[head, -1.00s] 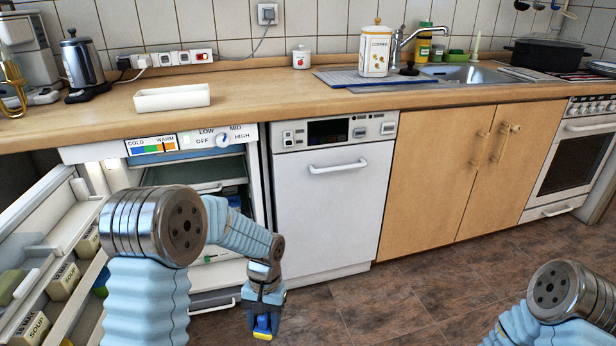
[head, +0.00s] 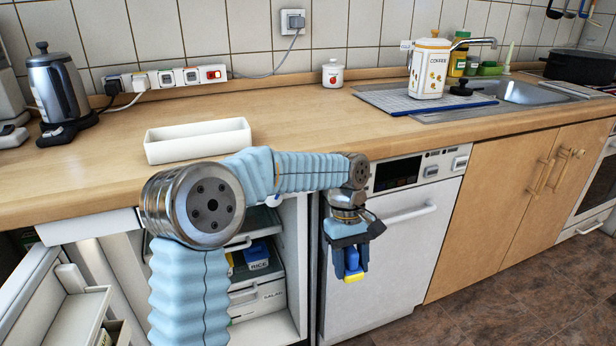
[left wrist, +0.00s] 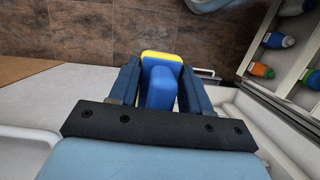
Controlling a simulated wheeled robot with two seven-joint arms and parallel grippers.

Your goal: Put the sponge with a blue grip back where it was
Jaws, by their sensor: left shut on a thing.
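The sponge with a blue grip (head: 352,262) is held by my left gripper (head: 348,268) in front of the white dishwasher, below the counter edge. Its yellow part points down. In the left wrist view the blue grip (left wrist: 161,86) sits between the two fingers of the left gripper (left wrist: 160,88), with a yellow edge beyond it. The fingers are shut on the blue grip. The floor shows beneath the sponge. My right gripper is out of view.
The fridge (head: 293,260) stands open at the left, holding a blue rice box (head: 257,257).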

